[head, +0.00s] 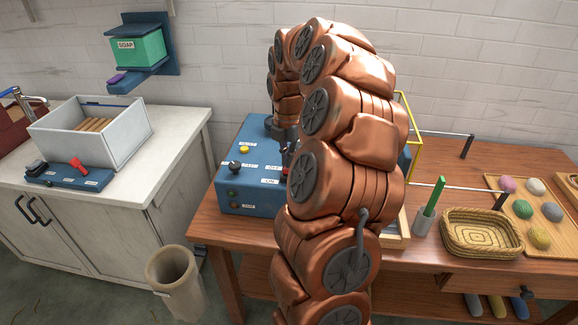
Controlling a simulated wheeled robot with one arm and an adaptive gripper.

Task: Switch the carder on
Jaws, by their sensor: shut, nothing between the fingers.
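A blue control box (243,190) with small labels sits at the left end of the wooden table; I take it to be the carder's. Its top has a yellow button (244,149) and a black knob (234,166). Its front has small green and amber round parts. A label near its front right edge seems to read "ON". My gripper (287,163) points down over the right part of the box, shut and empty. Something red shows beside the fingers, and my arm hides the box's right side. I cannot tell whether the fingers touch a control.
A white bin with wooden rollers (97,124) and a blue panel with a red lever (77,163) stand on the left counter. A waste bin (175,283) stands on the floor.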

